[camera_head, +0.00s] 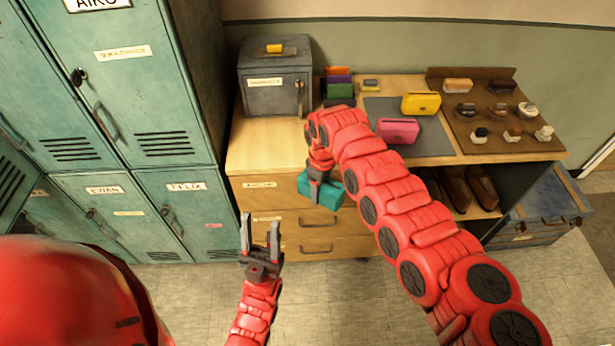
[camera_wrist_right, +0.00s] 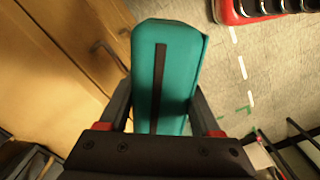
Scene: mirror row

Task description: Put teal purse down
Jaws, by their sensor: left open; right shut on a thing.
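The teal purse (camera_head: 328,192) hangs in my right gripper (camera_head: 318,178), in front of the wooden cabinet's drawers and below the worktop edge. In the right wrist view the purse (camera_wrist_right: 177,70) fills the space between both fingers of the gripper (camera_wrist_right: 165,110), with a dark strip along its face. The right gripper is shut on it. A yellow purse (camera_head: 421,103) and a pink purse (camera_head: 397,130) sit on the grey mat (camera_head: 436,143).
The wooden worktop (camera_head: 262,145) has bare room at its left front. A grey metal box (camera_head: 275,92) stands behind that. A brown rack (camera_head: 500,138) with brushes and small items is at the right. Teal lockers (camera_head: 170,100) stand at the left.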

